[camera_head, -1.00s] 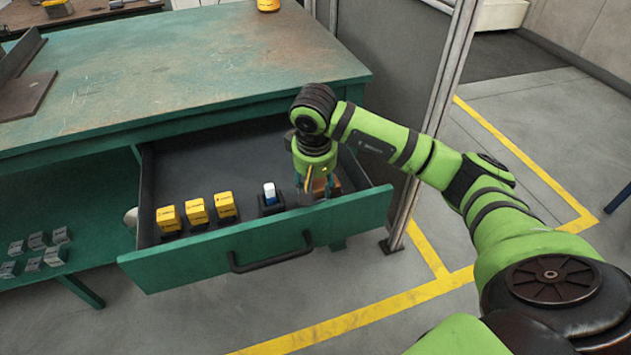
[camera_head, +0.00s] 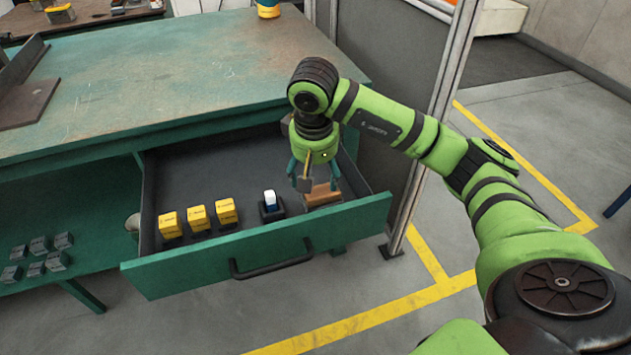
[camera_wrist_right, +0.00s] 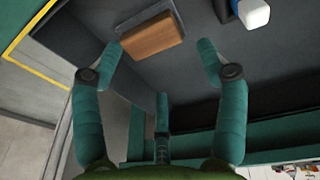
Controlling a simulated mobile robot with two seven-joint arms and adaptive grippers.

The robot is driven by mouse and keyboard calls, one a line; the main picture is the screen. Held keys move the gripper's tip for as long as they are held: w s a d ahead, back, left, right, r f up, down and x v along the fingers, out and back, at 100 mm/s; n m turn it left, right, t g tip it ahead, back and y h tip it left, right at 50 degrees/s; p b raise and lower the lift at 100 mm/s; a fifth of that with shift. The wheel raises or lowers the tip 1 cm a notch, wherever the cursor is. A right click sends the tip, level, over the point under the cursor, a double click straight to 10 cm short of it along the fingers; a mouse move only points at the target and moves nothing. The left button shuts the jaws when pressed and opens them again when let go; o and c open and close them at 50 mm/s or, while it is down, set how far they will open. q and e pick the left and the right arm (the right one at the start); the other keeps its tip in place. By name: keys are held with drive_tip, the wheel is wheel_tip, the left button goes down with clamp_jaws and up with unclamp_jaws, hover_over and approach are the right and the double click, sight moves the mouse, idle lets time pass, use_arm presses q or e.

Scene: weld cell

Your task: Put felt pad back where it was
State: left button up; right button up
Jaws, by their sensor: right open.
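A brown-orange block (camera_head: 322,194), the likeliest felt pad, sits in a dark holder at the right end of the open drawer (camera_head: 262,250). It also shows in the right wrist view (camera_wrist_right: 152,34), at the top, lying on its grey holder. My right gripper (camera_head: 313,177) is open and empty just above the block, with its fingers spread and clear of it. Its fingers also frame the lower part of the right wrist view (camera_wrist_right: 162,70). My left gripper is not in view.
A blue-and-white item (camera_head: 270,199) stands in a black holder left of the block. Several yellow boxes (camera_head: 197,217) stand farther left in the drawer. The drawer's rear floor is clear. The green bench top (camera_head: 190,80) overhangs the back. A metal post (camera_head: 425,150) stands to the right.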

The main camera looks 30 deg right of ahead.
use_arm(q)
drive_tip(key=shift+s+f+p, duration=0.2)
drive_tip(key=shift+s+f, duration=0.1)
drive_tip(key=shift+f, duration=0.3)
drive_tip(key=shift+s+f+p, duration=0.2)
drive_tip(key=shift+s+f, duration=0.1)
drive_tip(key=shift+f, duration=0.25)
use_arm(e)
drive_tip(key=r, duration=0.3)
drive_tip(key=s+r, duration=0.1)
drive_tip(key=r, duration=0.1)
drive_tip(key=shift+a+r, duration=0.2)
drive_tip(key=shift+a, duration=0.1)
drive_tip(key=shift+w, duration=0.1)
